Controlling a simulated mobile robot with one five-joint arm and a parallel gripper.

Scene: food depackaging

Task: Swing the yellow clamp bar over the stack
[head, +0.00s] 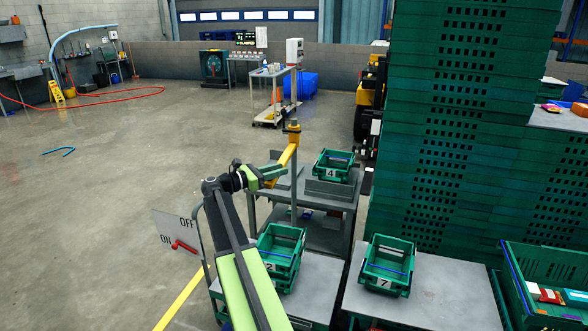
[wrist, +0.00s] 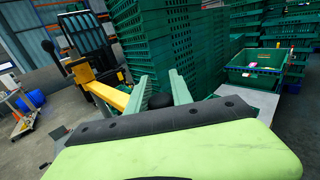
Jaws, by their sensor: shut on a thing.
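The yellow clamp bar (head: 288,155) reaches from an upright post (head: 294,190) down toward my gripper (head: 272,172) in the head view. In the wrist view, the bar (wrist: 108,94) comes in from the left and ends at my gripper (wrist: 160,92). A black knob (wrist: 160,101) sits between the two green fingers, and my gripper is shut on it at the bar's end. A small green crate marked 4 (head: 334,165) stands on the grey cart, to the right of the bar. Which stack the task means is not clear from the views.
A tall stack of green crates (head: 460,120) stands at the right. Crates marked 2 (head: 281,252) and 7 (head: 388,264) stand on nearer tables. An ON/OFF lever panel (head: 178,232) is left of my arm. The floor at left is mostly open.

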